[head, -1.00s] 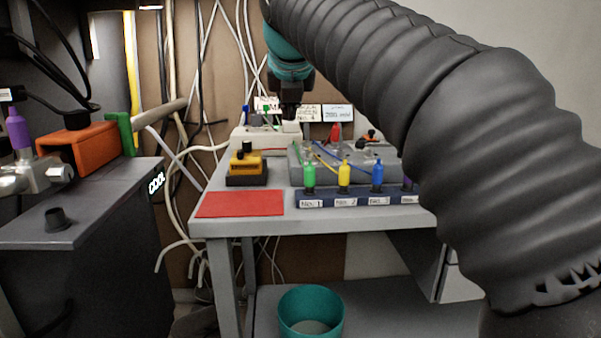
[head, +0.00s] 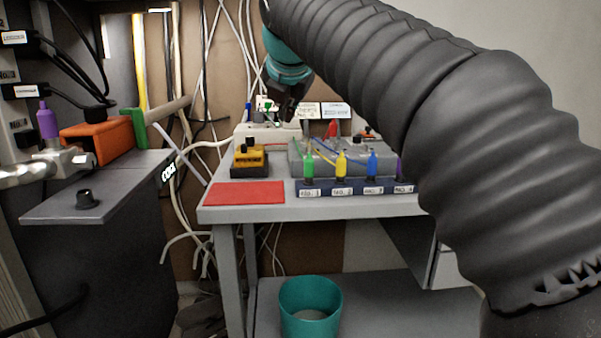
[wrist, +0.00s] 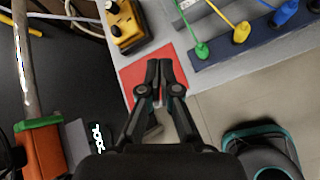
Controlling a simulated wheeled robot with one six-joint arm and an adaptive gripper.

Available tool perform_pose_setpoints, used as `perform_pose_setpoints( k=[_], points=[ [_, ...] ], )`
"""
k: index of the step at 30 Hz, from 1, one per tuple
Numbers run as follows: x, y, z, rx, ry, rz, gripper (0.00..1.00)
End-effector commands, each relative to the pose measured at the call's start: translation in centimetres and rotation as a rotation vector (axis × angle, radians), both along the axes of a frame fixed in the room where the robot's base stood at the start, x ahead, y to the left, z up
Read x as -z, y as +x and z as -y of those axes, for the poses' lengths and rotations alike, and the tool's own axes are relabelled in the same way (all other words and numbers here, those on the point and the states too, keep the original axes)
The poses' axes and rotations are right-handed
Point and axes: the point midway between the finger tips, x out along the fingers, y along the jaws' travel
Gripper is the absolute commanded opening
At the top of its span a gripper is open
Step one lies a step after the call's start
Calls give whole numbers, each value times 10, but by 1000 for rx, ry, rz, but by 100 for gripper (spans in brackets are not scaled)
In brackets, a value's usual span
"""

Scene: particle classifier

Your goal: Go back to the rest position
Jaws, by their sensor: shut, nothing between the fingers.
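My gripper (wrist: 160,75) is shut and empty in the wrist view, with its fingertips together. From that camera the fingers overlap the red mat (wrist: 137,76) on the grey table, and I cannot tell the height between them. In the head view my gripper (head: 288,112) hangs from my arm above the back of the table, tilted. It appears in front of the pale box and small labels at the back. The red mat (head: 236,193) lies bare at the table's front left corner.
A rack (head: 350,187) with green, yellow, blue and purple plugs stands on the table beside a yellow device (head: 249,160). A teal bin (head: 310,305) is on the lower shelf. A dark cabinet (head: 110,200) with an orange block (head: 97,142) stands at left.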

Motion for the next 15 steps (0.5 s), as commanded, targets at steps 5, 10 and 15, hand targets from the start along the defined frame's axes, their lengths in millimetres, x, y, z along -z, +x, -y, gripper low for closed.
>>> perform_pose_setpoints(
  k=[5, 10, 15],
  points=[
    [33, 3, -8, 195, 212, -73, 0],
    [72, -6, -9, 443, 454, -160, 0],
    [110, -25, 2, 725, 685, -242, 0]
  ],
)
